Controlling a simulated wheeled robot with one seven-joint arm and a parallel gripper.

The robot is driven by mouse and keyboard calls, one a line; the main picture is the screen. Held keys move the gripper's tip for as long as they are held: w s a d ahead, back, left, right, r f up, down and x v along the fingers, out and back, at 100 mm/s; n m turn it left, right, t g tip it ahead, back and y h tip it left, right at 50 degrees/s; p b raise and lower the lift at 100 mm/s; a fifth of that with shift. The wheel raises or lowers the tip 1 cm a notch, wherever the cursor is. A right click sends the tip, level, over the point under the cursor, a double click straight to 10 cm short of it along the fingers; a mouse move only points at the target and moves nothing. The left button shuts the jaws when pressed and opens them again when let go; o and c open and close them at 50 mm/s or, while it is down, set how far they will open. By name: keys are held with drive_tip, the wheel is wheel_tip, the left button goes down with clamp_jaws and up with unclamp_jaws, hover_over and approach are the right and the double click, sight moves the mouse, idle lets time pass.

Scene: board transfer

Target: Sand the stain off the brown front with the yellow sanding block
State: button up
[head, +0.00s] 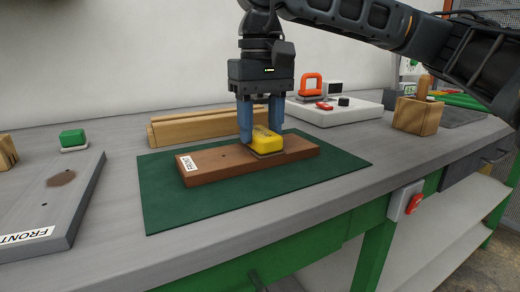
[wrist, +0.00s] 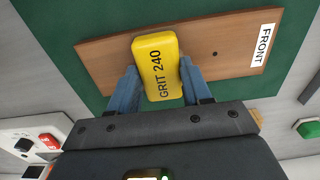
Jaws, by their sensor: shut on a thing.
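The yellow sanding block (head: 266,141) is held between the two blue fingers of my gripper (head: 260,128), low over the brown front (head: 222,161). Its base looks to rest on the board, right of the board's middle. The wrist view also shows the block (wrist: 157,62), marked GRIT 240, between my gripper's fingers (wrist: 160,82). The brown front lies flat on a green mat (head: 170,211), with a white FRONT label at its left end. A small dark hole shows on the board in the wrist view (wrist: 235,55). I see no stain on the visible part; the area under the block is hidden.
A grey front (head: 75,192) with a brown stain lies at the left, beside a green block (head: 73,138). Wooden strips (head: 190,128) lie behind the mat.

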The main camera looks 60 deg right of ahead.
drive_tip(key=shift+s+d+r, duration=0.1)
drive_tip(key=shift+s+d, duration=0.55)
drive_tip(key=shift+d, duration=0.35)
drive_tip(key=shift+w+a+f+b, duration=0.1)
drive_tip(key=shift+w+a+b, duration=0.35)
drive_tip(key=shift+a, duration=0.25)
drive_tip(key=shift+w+a+f+b, duration=0.1)
drive_tip(key=shift+w+a+b, duration=0.3)
drive_tip(key=shift+a, duration=0.25)
drive_tip(key=shift+w+a, duration=0.55)
drive_tip(key=shift+a, duration=0.15)
drive_tip(key=shift+r, duration=0.15)
wheel_tip(320, 180, up, 7)
drive_tip(key=p, duration=0.4)
drive_tip(key=shift+d, duration=0.1)
